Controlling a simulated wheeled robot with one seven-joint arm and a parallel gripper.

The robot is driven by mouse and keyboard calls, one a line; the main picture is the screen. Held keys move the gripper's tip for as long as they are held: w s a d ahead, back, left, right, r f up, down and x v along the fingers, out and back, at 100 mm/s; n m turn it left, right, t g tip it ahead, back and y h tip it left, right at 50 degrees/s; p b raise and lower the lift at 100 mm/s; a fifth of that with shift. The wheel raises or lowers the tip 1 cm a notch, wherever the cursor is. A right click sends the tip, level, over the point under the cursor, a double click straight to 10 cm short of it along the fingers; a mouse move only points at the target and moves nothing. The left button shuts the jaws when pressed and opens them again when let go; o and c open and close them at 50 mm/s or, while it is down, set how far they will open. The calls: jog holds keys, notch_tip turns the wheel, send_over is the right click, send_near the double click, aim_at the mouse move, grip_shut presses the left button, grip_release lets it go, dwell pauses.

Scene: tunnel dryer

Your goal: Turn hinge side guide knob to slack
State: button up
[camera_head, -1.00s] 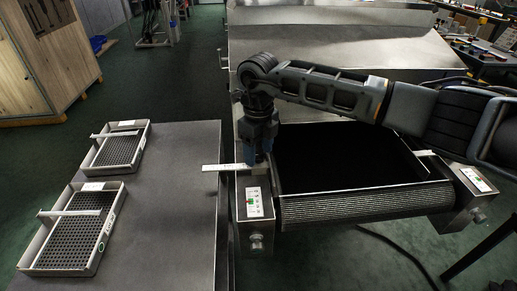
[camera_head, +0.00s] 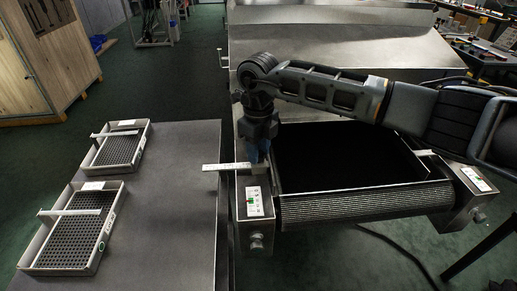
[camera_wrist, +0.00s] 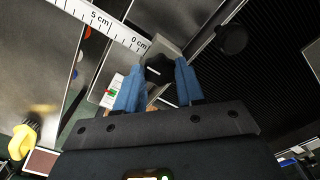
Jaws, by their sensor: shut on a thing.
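A dark knob (camera_wrist: 158,70) with a pale line on its top sits between the blue fingers of my gripper (camera_wrist: 160,80) in the wrist view. My gripper is shut on this knob. In the head view my gripper (camera_head: 257,150) points down at the left rail of the dryer's belt end, and it hides the knob there. A white scale strip (camera_wrist: 115,25), marked 0 cm and 5 cm, runs beside the knob; in the head view the strip (camera_head: 226,167) sticks out left over the table edge.
A second dark round knob (camera_wrist: 231,39) stands to the right in the wrist view. A label plate (camera_head: 254,201) is on the left rail, near the belt roller (camera_head: 365,203). Two perforated trays (camera_head: 117,148) (camera_head: 72,238) lie on the left table (camera_head: 165,200).

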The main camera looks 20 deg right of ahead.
jog(key=shift+n, duration=0.3)
jog(key=n+b, duration=0.1)
jog(key=n, duration=0.3)
jog(key=shift+b, duration=0.4)
jog(key=n+b, duration=0.1)
jog(key=n, duration=0.4)
jog(key=shift+w+b, duration=0.1)
jog(key=shift+b, duration=0.3)
jog(key=n+b, duration=0.1)
jog(key=n, duration=0.3)
jog(key=shift+b, duration=0.3)
jog(key=shift+n+b, duration=0.5)
jog(key=shift+n, duration=1.6)
jog(key=o, duration=1)
jog(key=shift+o, duration=0.2)
